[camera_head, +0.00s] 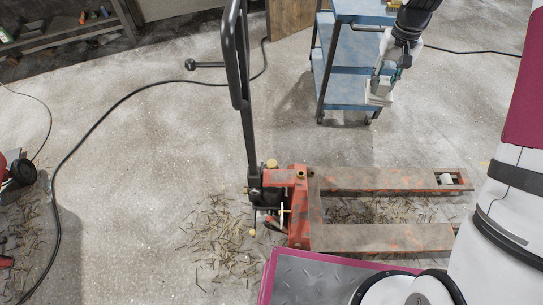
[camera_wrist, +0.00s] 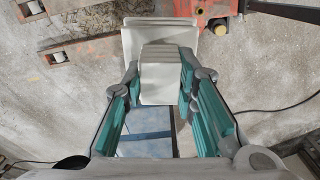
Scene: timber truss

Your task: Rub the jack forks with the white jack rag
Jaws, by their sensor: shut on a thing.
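My gripper (camera_head: 383,84) is shut on the white jack rag (camera_head: 378,97), which looks like a folded white pad. In the wrist view the rag (camera_wrist: 165,72) sits between the two teal-lined fingers. The red pallet jack stands on the floor, with its two worn red-brown jack forks, a far one (camera_head: 385,179) and a near one (camera_head: 380,238), reaching to the right. My gripper is above and beyond the far fork, apart from it. In the wrist view part of the jack (camera_wrist: 100,48) shows at the top.
A blue cart (camera_head: 350,50) with shelves stands behind my gripper. The jack's tall black handle (camera_head: 245,90) rises at the left. A black cable (camera_head: 110,105) crosses the floor. Straw (camera_head: 220,235) lies around the jack and between the forks. A shelf (camera_head: 70,35) stands at the far left.

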